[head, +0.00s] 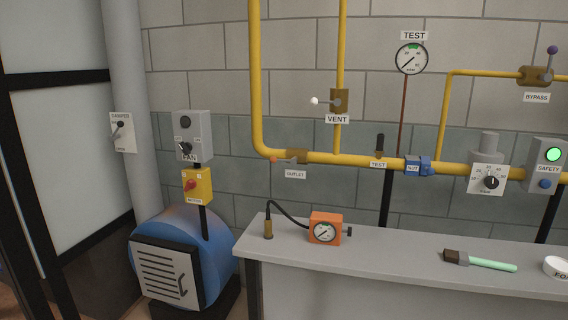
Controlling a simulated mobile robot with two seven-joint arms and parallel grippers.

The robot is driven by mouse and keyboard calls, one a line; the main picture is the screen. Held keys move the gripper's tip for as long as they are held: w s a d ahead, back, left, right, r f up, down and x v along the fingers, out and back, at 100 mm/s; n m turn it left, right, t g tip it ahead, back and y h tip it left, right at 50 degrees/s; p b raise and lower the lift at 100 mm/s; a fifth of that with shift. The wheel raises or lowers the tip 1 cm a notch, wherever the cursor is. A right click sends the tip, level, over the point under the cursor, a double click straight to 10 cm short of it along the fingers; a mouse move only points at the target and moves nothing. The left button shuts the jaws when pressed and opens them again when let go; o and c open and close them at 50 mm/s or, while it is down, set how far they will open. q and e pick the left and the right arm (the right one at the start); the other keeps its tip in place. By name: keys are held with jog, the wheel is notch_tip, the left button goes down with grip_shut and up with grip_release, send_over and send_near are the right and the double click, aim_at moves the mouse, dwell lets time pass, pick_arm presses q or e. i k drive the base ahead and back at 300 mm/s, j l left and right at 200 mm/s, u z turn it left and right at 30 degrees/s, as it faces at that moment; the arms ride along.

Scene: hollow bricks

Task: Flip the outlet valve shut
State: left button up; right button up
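The outlet valve (297,156) is a brass body on the horizontal yellow pipe, above the white OUTLET label (295,174). Its short lever (284,160) has a red tip at the left end and lies roughly along the pipe, pointing left. Neither of my grippers is in the head view, so nothing touches the valve.
A grey bench (400,262) stands below the pipe. An orange gauge box (325,228) with a black hose, a brush (480,261) and a white tape roll (557,267) lie on it. A blue boiler (208,246) stands at left. The vent valve (339,101) is above.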

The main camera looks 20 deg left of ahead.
aim_at(273, 159)
jog(key=j+z, duration=0.2)
jog(key=z, duration=0.4)
jog(key=j+z, duration=0.5)
jog(key=j, duration=1.25)
jog(key=k+j+z, duration=0.15)
jog(key=j, duration=0.65)
jog(key=i, duration=0.05)
